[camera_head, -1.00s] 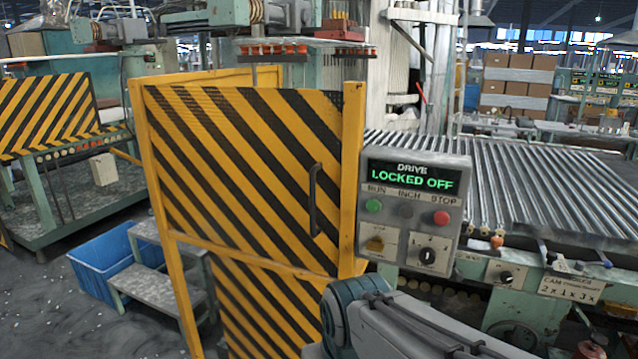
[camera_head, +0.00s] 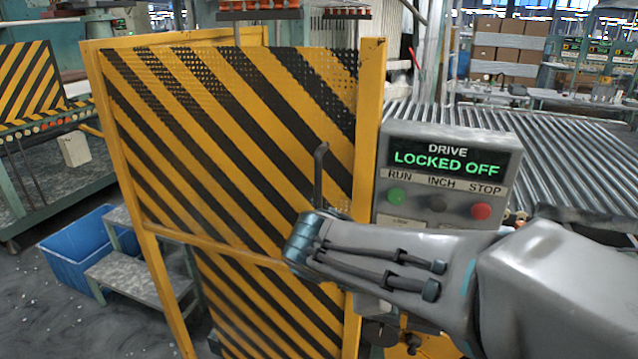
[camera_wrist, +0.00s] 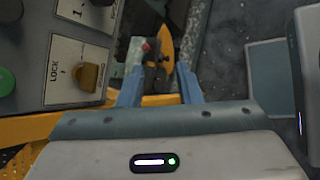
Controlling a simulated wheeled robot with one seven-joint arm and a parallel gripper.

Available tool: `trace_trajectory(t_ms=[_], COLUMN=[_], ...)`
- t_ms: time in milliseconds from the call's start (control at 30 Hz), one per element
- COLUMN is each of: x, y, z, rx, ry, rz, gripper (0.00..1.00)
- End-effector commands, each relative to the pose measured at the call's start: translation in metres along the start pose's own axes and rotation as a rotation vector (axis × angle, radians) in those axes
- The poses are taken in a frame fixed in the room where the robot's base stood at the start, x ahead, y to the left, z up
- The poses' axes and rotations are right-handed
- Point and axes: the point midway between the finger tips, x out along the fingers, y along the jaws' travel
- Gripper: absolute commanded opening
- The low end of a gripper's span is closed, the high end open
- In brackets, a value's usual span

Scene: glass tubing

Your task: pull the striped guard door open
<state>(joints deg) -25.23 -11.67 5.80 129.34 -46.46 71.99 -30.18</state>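The striped guard door (camera_head: 220,130) has yellow and black diagonal stripes and stands upright in the middle of the head view, beside its yellow right post (camera_head: 368,130). Its dark vertical handle (camera_head: 320,165) is near the right edge; the lower part is hidden behind my arm's end. My arm reaches in from the right, and its end overlaps the handle's lower part; I cannot tell whether it touches. In the wrist view my gripper (camera_wrist: 158,90) has its two blue fingers apart, with no handle clearly between them.
The drive control box (camera_head: 445,180) reads LOCKED OFF and stands close to the door's right; it also shows at left in the wrist view (camera_wrist: 75,60). A roller conveyor (camera_head: 560,150) lies behind it. A blue bin (camera_head: 75,250) and grey step (camera_head: 135,280) stand at left.

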Motion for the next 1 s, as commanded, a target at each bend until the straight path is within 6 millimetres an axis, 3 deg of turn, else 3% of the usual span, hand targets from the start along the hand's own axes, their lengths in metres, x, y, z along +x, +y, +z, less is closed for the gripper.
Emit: trace_trajectory(t_ms=[100, 200, 400, 500, 667, 1000], x=[-0.037, -0.078, -0.152, -0.173, -0.177, -0.137], y=[0.041, 0.068, 0.09, 0.092, 0.1, 0.151], z=[-0.034, -0.061, -0.104, -0.114, -0.115, -0.104], rx=[-0.344, -0.556, -0.778, -0.817, -0.832, -0.829], ry=[-0.151, -0.287, -0.5, -0.557, -0.585, -0.583], rz=[0.234, 0.415, 0.666, 0.725, 0.75, 0.746], gripper=[0.32, 0.32, 0.32, 0.32, 0.32, 0.32])
